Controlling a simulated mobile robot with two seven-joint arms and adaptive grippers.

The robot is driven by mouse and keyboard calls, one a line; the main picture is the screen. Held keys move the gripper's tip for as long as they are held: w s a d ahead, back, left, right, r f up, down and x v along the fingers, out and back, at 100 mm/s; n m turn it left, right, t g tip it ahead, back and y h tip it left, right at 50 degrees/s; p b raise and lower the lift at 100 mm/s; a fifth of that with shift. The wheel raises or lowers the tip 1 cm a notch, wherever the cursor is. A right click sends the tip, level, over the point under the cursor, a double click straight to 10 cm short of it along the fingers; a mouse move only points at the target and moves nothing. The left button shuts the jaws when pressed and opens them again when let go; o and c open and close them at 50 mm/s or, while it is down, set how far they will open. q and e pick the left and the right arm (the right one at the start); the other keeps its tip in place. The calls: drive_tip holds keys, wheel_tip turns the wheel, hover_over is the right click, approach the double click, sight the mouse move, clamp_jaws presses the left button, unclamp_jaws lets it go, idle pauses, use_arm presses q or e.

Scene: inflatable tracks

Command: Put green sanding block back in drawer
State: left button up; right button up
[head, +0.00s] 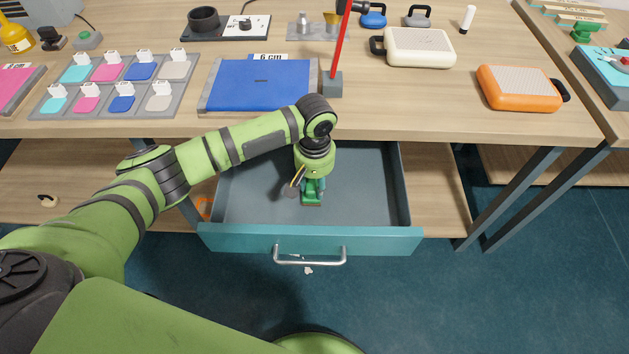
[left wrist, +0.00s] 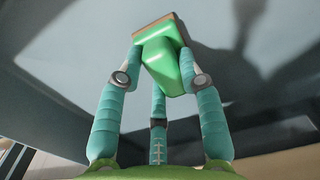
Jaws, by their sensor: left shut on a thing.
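My left gripper (head: 313,188) reaches down into the open drawer (head: 370,240) under the table. It is shut on the green sanding block (head: 311,201). In the left wrist view, the teal fingers of the gripper (left wrist: 160,82) press on both sides of the green sanding block (left wrist: 160,62), which has a brown sanding base at its far end. The block is inside the drawer walls, base downward. I cannot tell whether it touches the drawer floor. The drawer has a teal front and a silver handle (head: 310,262). My right gripper is not in view.
The tabletop (head: 420,110) overhangs the back of the drawer. On it are a blue pad (head: 260,85), a red-handled tool (head: 338,55), a cream case (head: 419,48) and an orange case (head: 518,88). The rest of the drawer floor (head: 365,190) looks bare.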

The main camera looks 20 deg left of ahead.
sight(315, 183)
use_arm(q)
drive_tip(key=shift+f, duration=0.15)
drive_tip(key=o, duration=1)
wheel_tip(315, 183, up, 12)
drive_tip(key=shift+r, duration=0.15)
